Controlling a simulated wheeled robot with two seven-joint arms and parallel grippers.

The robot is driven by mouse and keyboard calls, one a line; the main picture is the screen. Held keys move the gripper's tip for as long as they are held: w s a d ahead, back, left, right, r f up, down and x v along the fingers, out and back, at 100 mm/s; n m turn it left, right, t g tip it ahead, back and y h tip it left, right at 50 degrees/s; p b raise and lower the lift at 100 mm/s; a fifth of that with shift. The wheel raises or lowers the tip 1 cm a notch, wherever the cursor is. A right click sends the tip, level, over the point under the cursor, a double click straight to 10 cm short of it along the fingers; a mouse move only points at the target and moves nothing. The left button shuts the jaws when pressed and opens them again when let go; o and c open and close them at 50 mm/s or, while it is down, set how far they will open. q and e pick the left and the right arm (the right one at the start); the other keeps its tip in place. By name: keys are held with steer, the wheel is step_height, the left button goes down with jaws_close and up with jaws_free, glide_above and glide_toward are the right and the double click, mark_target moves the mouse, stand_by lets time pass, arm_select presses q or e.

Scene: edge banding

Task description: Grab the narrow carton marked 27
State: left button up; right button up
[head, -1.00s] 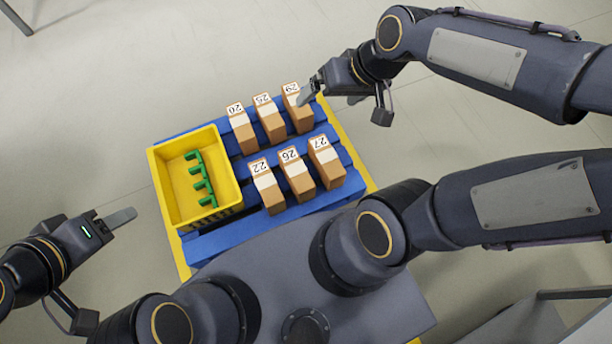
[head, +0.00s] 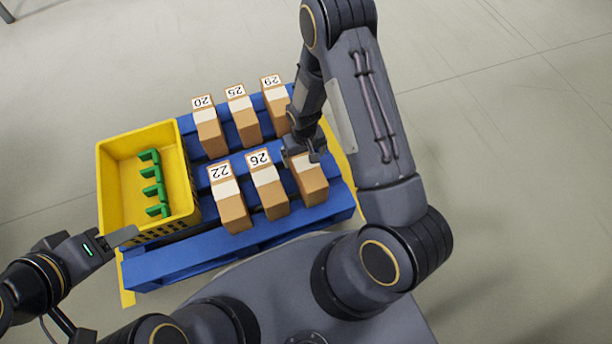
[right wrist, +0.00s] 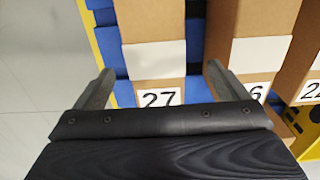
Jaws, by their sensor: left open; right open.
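The carton marked 27 (head: 311,184) stands at the right end of the near row on the blue pallet. My right gripper (head: 302,150) is over its top and hides its label in the head view. In the right wrist view, the carton's 27 label (right wrist: 159,97) lies between the two open fingers (right wrist: 160,82), one on each side. I cannot tell whether the fingers touch it. The right finger is close to the carton marked 26 (right wrist: 257,52). My left gripper (head: 105,244) is open and empty, beside the yellow crate's near left corner.
Cartons 22 (head: 233,210) and 26 (head: 269,193) stand to the left in the same row. Cartons 20 (head: 210,133), 25 (head: 243,123) and 29 (head: 277,108) form the far row. A yellow crate (head: 110,190) with green parts (head: 153,184) sits on the blue pallet (head: 185,257).

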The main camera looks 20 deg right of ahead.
mark_target(306, 163)
step_height(306, 163, down, 3)
steer(key=shift+b, duration=0.5)
steer(key=f, duration=0.1)
steer(key=f+b, duration=0.1)
steer(key=f, duration=0.1)
steer(key=f+b, duration=0.1)
steer(key=shift+w+d+f, duration=0.1)
steer(key=shift+d+f, duration=0.2)
steer(key=shift+r, duration=0.1)
steer(key=c, duration=1.3)
